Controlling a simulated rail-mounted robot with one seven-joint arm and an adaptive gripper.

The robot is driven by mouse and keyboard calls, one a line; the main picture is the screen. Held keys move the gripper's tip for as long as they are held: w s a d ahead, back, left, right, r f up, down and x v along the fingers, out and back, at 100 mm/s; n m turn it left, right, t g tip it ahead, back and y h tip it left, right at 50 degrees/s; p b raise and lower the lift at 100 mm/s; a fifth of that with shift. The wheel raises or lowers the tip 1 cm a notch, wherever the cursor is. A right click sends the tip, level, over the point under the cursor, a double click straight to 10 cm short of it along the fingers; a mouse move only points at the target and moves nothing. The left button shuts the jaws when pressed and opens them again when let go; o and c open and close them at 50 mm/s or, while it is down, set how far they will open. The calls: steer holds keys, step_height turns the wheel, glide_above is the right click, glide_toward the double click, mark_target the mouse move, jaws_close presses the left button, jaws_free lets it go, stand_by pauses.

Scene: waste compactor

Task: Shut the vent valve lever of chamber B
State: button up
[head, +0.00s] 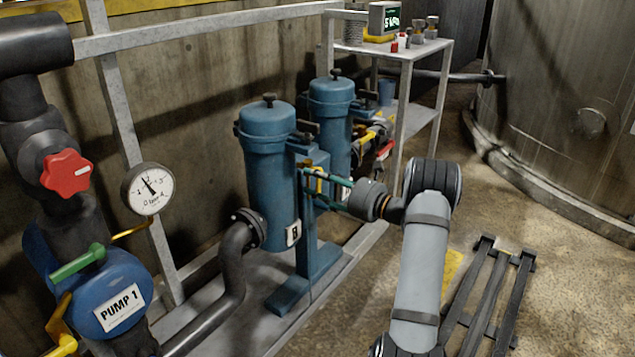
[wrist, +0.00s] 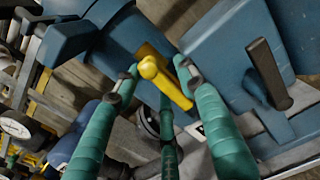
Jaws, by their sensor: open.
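The front blue chamber (head: 268,175) stands upright and bears a small white label (head: 293,233) that looks like a B. A yellow lever (wrist: 165,78) sits on a blue body in the wrist view, slanting down to the right. It is partly visible in the head view, by the fingertips (head: 319,182). My gripper (wrist: 158,72) is open, with teal fingers spread on both sides of the yellow lever and a third finger below. I cannot tell whether any finger touches it. A black lever (wrist: 268,72) stands to the right of the fingers.
A second blue chamber (head: 331,105) with red and yellow valve parts stands behind. A grey shelf (head: 411,48) rises beyond it. Pump 1 (head: 110,300), a gauge (head: 148,188) and a red knob (head: 67,172) are at left. A black frame (head: 490,300) lies on the floor at right.

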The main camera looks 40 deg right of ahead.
steer(key=shift+c, duration=0.3)
jaws_close()
stand_by(0.6)
